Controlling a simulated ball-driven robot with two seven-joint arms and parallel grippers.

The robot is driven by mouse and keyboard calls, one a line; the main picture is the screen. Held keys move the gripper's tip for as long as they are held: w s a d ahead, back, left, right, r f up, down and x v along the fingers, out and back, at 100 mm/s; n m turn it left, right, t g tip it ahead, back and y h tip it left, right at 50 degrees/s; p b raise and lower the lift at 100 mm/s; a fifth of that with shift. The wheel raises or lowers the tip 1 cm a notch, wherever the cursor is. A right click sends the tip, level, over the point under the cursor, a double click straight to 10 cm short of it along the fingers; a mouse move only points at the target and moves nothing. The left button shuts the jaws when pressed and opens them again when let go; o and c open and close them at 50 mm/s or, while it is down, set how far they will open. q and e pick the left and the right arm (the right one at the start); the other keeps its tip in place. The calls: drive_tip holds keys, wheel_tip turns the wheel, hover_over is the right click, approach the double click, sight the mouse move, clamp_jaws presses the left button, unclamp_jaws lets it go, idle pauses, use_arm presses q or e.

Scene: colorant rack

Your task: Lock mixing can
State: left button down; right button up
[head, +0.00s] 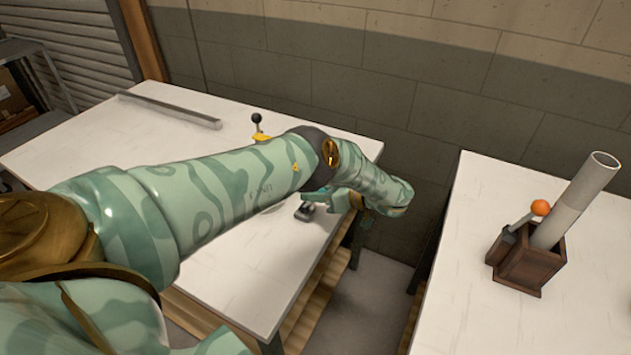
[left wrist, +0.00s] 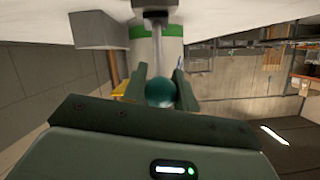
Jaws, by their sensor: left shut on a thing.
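My left gripper (head: 312,197) is low over the right part of the left white table, with my arm reaching across in front of it. In the left wrist view, the gripper (left wrist: 159,86) is shut on a dark teal ball knob (left wrist: 160,93) between its two fingers. A thin metal rod (left wrist: 157,45) runs from the knob to a dark grey block. A white cylinder with a green band (left wrist: 172,52), possibly the mixing can, shows behind the rod. In the head view my arm hides the knob and cylinder. My right gripper is not in view.
A black-knobbed lever with a yellow base (head: 257,125) stands behind my arm. A grey metal bar (head: 170,108) lies at the table's back. A gap separates the tables.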

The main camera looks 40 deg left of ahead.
use_arm(q)
drive_tip(key=shift+f, duration=0.1)
drive_tip(key=c, duration=1.1)
unclamp_jaws()
drive_tip(key=b+v, duration=0.4)
drive_tip(key=v, duration=1.2)
drive_tip(key=shift+d, duration=0.2)
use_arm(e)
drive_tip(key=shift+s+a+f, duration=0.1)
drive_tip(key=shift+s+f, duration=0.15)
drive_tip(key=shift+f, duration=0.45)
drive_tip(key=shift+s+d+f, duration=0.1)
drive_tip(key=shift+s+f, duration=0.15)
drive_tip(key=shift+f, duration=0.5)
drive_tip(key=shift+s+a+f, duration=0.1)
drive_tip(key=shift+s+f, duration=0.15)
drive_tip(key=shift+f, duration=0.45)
use_arm(q)
drive_tip(key=shift+w, duration=0.1)
